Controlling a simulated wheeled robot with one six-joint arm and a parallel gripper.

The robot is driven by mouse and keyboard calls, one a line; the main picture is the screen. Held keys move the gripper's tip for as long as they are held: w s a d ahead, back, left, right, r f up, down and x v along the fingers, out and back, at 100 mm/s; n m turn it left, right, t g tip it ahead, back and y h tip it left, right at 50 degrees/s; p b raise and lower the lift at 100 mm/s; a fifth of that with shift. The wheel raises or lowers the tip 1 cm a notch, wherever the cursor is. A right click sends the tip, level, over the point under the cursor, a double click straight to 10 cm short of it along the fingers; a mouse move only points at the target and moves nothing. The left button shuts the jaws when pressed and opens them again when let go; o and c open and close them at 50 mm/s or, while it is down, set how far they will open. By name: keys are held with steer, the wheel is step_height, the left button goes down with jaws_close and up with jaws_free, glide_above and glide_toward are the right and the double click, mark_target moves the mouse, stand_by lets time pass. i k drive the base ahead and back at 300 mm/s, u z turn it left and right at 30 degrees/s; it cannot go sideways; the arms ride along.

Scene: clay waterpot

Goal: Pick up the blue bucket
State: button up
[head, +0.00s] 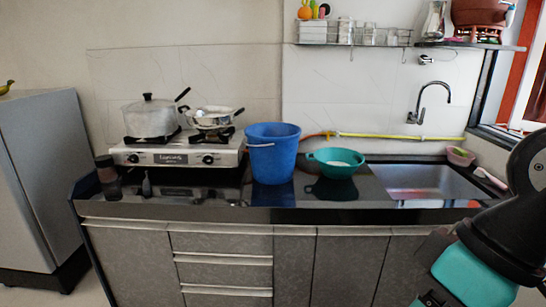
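The blue bucket (272,155) stands upright on the dark, glossy counter (220,212), just right of the stove. Its thin handle hangs down against its left front side. My gripper (428,300) is at the lower right of the head view, low in front of the cabinets and well apart from the bucket. Only part of it shows at the bottom edge, so whether its fingers are open or shut cannot be seen.
A two-burner stove (178,157) with a lidded pot (150,118) and a pan (211,118) stands left of the bucket. A green basin (336,170) sits close on its right. Farther right is the sink (425,180). Wall shelves hang above.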

mark_target(273, 146)
steer(key=u, duration=0.15)
steer(key=i, duration=0.45)
steer(key=u, duration=0.55)
steer(key=i, duration=1.65)
steer(key=z, duration=0.15)
